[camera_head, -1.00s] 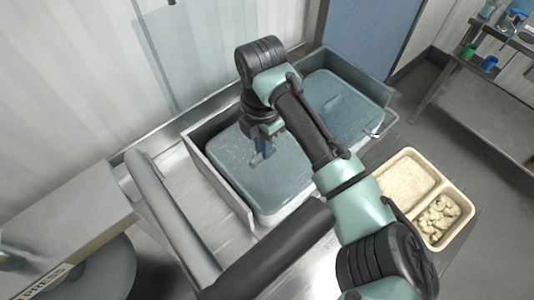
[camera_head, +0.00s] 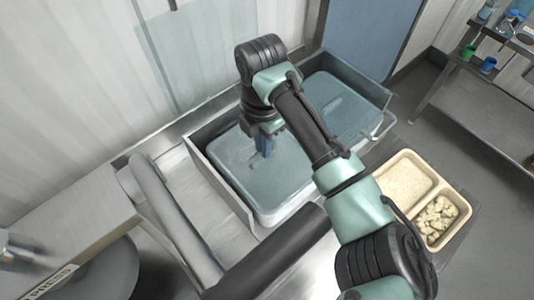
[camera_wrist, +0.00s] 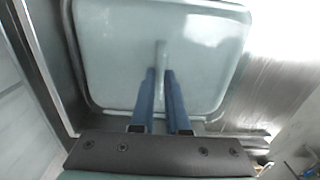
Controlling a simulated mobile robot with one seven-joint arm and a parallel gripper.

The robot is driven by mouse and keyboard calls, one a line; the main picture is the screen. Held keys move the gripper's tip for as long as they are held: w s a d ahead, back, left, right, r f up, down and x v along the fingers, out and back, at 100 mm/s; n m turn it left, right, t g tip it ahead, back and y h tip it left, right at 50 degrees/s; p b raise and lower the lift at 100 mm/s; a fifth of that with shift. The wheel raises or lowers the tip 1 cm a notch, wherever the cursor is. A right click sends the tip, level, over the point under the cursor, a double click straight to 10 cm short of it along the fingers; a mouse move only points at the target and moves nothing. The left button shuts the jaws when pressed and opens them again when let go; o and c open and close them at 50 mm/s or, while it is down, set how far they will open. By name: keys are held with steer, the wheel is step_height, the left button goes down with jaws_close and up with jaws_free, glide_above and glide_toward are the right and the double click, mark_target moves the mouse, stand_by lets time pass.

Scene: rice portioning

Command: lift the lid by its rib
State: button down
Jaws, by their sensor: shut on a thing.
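The lid (camera_head: 270,185) is a pale blue-green translucent panel with rounded corners. It covers the near container in the metal-walled well and also fills the upper part of the wrist view (camera_wrist: 115,60). Its short raised rib (camera_wrist: 161,52) shows just beyond and between my blue fingertips. My gripper (camera_head: 264,152) points down over the middle of the lid. In the wrist view my gripper (camera_wrist: 160,72) is shut on the rib, one finger on each side. The gripped part of the rib is hidden by the fingers. I cannot tell any gap under the lid.
A second lidded container (camera_head: 350,105) stands beyond, partly behind my arm. A cream two-compartment tray (camera_head: 440,190) holds rice and a lumpy pale food at the right. A grey roller-like bar (camera_head: 165,215) lies at the left. A shelf with cups (camera_head: 488,65) stands far right.

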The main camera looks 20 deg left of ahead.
steer(key=shift+r+p, duration=1.25)
steer(key=shift+r, duration=0.4)
